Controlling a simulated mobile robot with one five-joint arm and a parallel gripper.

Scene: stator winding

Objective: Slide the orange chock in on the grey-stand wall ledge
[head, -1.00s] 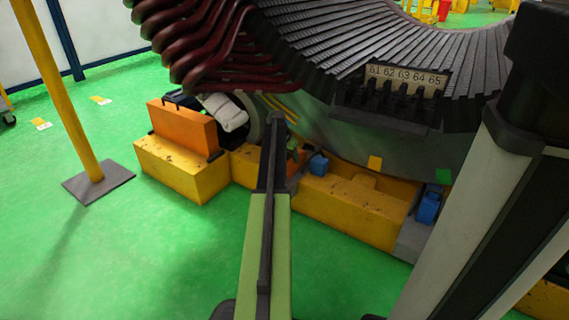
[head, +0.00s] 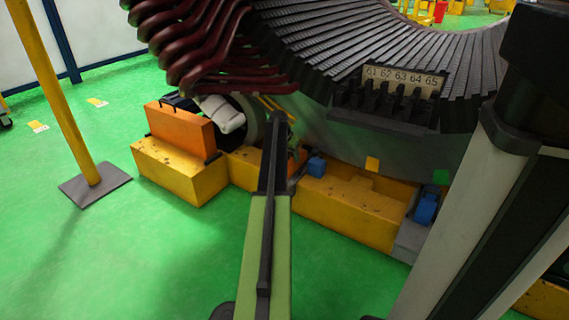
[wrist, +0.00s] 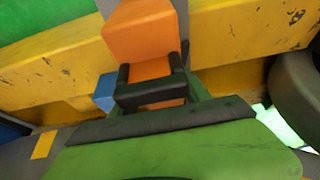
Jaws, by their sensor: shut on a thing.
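The orange chock (wrist: 138,38) shows in the upper middle of the wrist view. My gripper (wrist: 150,70) has its black fingers on either side of the chock's near end and is shut on it. In the head view my arm covers most of the gripper, and only a small orange patch (head: 298,158) shows beside its far end. The chock is close to the yellow base under the stator; I cannot tell whether it touches anything. A grey block (head: 410,240) stands at the right end of the base. I cannot tell which surface is the wall ledge.
The yellow base (head: 350,207) runs beneath the ribbed stator ring (head: 345,45). Blue blocks sit near my gripper (head: 316,166) and at the right (head: 426,208). An orange box (head: 180,130) stands on the base's left end.

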